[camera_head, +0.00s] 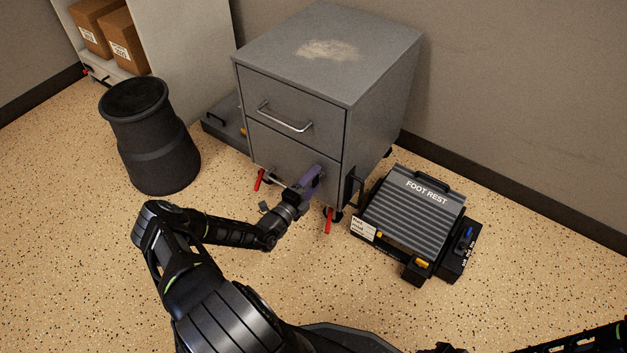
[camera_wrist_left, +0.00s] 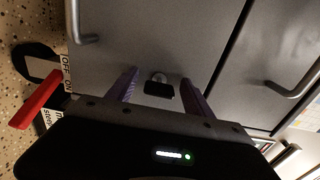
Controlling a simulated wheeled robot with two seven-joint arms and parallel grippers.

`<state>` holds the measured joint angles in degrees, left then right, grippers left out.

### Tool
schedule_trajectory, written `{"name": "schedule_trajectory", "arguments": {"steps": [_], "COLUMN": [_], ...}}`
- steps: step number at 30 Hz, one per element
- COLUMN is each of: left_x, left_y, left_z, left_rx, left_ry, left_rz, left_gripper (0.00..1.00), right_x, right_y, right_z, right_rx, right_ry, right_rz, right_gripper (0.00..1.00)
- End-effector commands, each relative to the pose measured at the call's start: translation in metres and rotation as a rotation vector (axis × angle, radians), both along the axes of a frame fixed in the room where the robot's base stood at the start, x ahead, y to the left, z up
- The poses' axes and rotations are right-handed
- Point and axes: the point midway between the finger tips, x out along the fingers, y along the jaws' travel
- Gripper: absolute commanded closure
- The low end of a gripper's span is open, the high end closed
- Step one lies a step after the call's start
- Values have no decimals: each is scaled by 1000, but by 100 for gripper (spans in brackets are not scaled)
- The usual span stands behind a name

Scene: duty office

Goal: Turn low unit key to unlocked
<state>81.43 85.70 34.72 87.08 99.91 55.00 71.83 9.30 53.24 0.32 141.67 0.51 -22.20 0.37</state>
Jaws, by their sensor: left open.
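The low unit (camera_head: 290,110) is a grey two-drawer cabinet in the middle of the head view. My left gripper (camera_head: 312,178) is at the front of its lower drawer, near the right side. In the left wrist view, a black key (camera_wrist_left: 159,90) sits in a round silver lock on the grey front. The open purple fingers of my left gripper (camera_wrist_left: 160,76) stand on either side of the key, with a gap on both sides. The key is hidden by the gripper in the head view. My right gripper does not show.
Red caster levers (camera_head: 328,221) stick out at the unit's base. A foot rest (camera_head: 413,210) lies close on its right, and a black bin (camera_head: 150,135) stands at left. A drawer handle (camera_head: 285,118) juts from the upper drawer. The floor in front is clear.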

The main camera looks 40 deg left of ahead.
Motion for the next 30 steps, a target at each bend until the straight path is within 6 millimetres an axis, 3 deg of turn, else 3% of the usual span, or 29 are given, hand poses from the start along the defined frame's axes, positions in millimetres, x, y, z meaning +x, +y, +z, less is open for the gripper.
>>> {"name": "schedule_trajectory", "arguments": {"steps": [8, 21, 30], "left_x": [-8, -72, -78], "left_y": [0, -1, -2], "left_z": [1, 1, 0], "left_rx": [0, -1, 0], "left_ry": [1, 2, -1], "left_rz": [-1, 1, 0], "left_gripper": [40, 40, 40], "right_x": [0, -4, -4], "right_y": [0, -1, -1], "right_z": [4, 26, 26], "right_rx": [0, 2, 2], "right_ry": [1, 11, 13], "right_rz": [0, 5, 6], "right_gripper": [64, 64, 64]}}
